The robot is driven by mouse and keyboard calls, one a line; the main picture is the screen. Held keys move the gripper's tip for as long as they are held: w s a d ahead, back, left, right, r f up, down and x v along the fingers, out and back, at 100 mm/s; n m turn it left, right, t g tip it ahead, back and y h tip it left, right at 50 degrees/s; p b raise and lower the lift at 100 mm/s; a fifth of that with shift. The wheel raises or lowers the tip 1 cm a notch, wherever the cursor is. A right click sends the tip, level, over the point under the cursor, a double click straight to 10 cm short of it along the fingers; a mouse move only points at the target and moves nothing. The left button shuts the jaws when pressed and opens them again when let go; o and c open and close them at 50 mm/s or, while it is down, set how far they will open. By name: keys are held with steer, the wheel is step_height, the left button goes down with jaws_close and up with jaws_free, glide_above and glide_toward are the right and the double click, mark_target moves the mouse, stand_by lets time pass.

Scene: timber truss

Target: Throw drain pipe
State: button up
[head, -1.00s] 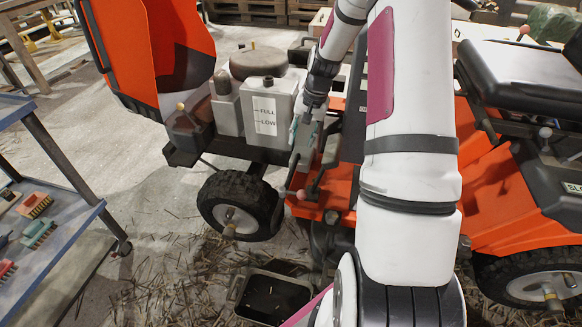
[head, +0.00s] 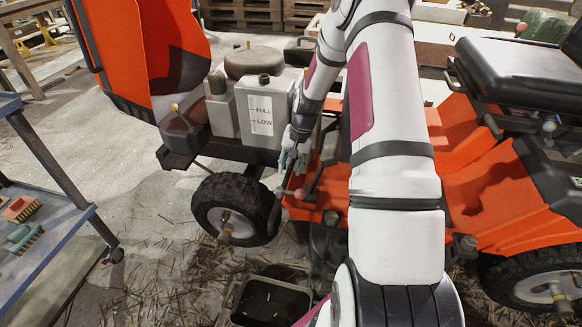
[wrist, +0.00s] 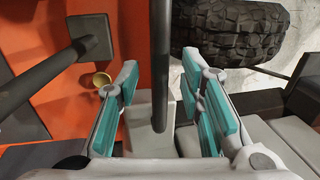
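A dark grey pipe (wrist: 160,70), which I take to be the drain pipe, runs down the middle of the wrist view. My gripper (wrist: 163,100) is open, with one teal-padded finger on each side of the pipe and a gap to both. In the head view my gripper (head: 292,158) is small and low beside the white tank (head: 266,105) marked FULL and LOW, above the orange mower's deck (head: 300,208). I cannot make out the pipe clearly there.
A black front wheel (head: 236,208) stands left of my gripper; its tread also shows in the wrist view (wrist: 230,28). A dark pan (head: 268,302) lies on the straw-strewn floor below. A blue cart (head: 40,225) with brushes stands at left. A black seat (head: 515,75) is at right.

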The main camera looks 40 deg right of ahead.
jaws_close()
steer(key=shift+w+a, duration=0.1)
steer(key=shift+w+a+m+p, duration=0.4)
steer(key=shift+w+m, duration=0.1)
steer(key=shift+m, duration=0.4)
steer(key=w+d+m+h+p, duration=0.2)
steer(key=w+m+h+p, duration=0.1)
steer(key=w+m, duration=0.8)
steer(key=shift+m, duration=2.7)
